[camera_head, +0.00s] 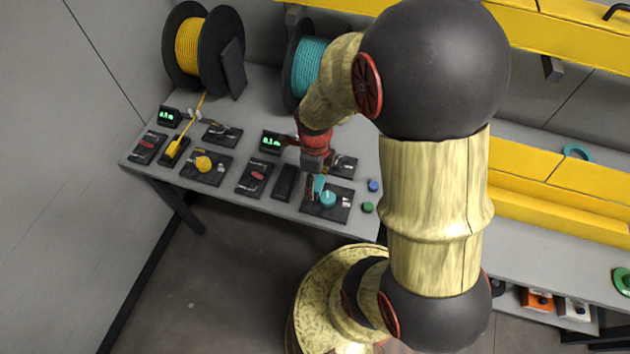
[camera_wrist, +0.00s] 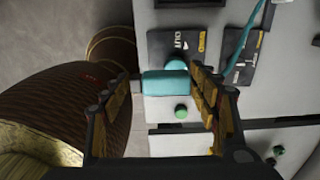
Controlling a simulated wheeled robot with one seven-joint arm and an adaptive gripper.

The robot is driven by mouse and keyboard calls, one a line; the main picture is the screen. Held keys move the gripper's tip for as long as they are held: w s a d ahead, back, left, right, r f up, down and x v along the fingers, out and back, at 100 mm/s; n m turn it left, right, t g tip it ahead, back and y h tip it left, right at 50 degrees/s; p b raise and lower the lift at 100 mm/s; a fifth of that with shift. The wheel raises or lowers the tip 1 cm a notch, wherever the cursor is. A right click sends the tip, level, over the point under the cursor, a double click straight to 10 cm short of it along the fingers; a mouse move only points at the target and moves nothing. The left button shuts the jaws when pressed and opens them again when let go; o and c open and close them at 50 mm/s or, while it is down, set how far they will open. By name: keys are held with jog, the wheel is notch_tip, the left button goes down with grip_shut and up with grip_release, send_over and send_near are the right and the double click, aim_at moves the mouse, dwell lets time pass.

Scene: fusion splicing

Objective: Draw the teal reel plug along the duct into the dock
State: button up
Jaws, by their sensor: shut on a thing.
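The teal plug (camera_wrist: 166,84) is a short rounded block, held crosswise between the fingers of my gripper (camera_wrist: 168,80). In the head view the plug (camera_head: 319,184) shows as a small teal patch under my gripper (camera_head: 315,188), beside the teal round knob on a black plate. My gripper is shut on it. A teal cable (camera_wrist: 243,45) shows at upper right in the wrist view. The teal reel (camera_head: 309,68) stands at the back, partly behind my arm. A long black block (camera_head: 286,182), possibly the dock, lies left of my gripper. The duct cannot be made out clearly.
A teal knob (camera_head: 328,200) sits close to my gripper, with blue (camera_head: 373,185) and green (camera_head: 367,207) buttons to its right. A yellow reel (camera_head: 188,47), yellow plug (camera_head: 172,149) and yellow knob (camera_head: 203,163) occupy the left. A lit display (camera_head: 272,141) stands behind the black block.

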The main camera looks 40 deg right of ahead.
jog(key=shift+f, duration=0.55)
jog(key=shift+r, duration=0.1)
jog(key=shift+s, duration=0.1)
jog(key=s+d+n+p, duration=0.2)
jog(key=s+d+n, duration=0.3)
jog(key=s+n, duration=0.3)
jog(key=n, duration=0.4)
jog(key=shift+d, duration=0.3)
jog(key=shift+s, duration=0.1)
jog(key=shift+s, duration=0.1)
